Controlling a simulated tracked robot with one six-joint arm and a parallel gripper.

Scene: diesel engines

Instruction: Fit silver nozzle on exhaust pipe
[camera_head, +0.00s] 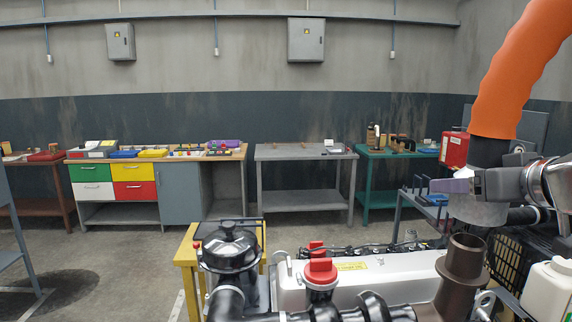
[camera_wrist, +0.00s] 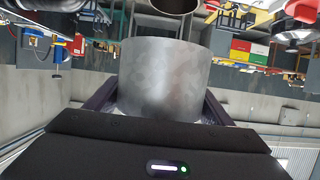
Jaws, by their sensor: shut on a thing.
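The silver nozzle (camera_head: 478,212) hangs at the lower end of an orange hose (camera_head: 508,70) with a dark cuff, at the right of the head view. My gripper (camera_head: 464,186) is shut on the nozzle from the side. In the wrist view the nozzle (camera_wrist: 165,80) fills the middle, with a dark finger on each side. The brown exhaust pipe (camera_head: 463,262) stands upright with an open top, just below the nozzle in the head view and seemingly apart from it. In the wrist view the pipe's dark round mouth (camera_wrist: 175,5) shows partly at the top edge.
The engine (camera_head: 390,272) with a red cap (camera_head: 320,270) lies left of the pipe. A white canister (camera_head: 550,290) and a black crate (camera_head: 508,258) stand to its right. Workbenches line the back wall, with open floor (camera_head: 120,240) before them.

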